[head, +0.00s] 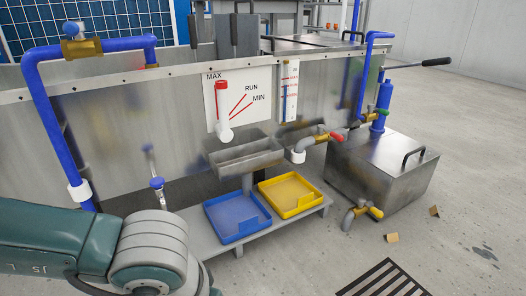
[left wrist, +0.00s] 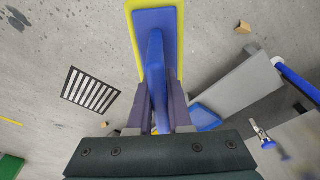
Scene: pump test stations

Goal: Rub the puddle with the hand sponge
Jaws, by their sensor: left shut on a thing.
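The hand sponge (left wrist: 172,38) has a blue back and handle with a yellow rim showing around it. It is at the top centre of the left wrist view. My left gripper (left wrist: 159,104) is shut on its blue handle, above the floor. A dark patch (head: 485,254) on the floor at the far right of the head view may be the puddle; I cannot tell for sure. A similar dark patch (left wrist: 15,18) shows at the top left of the left wrist view, apart from the sponge. My right gripper is out of view.
A black floor grate (head: 385,281) lies at the front. Blue (head: 237,216) and yellow (head: 290,194) trays sit on a low grey shelf by the steel tank. A steel box (head: 380,172) and a brass valve (head: 362,214) stand right of it. Small brown blocks (head: 392,238) lie on open floor.

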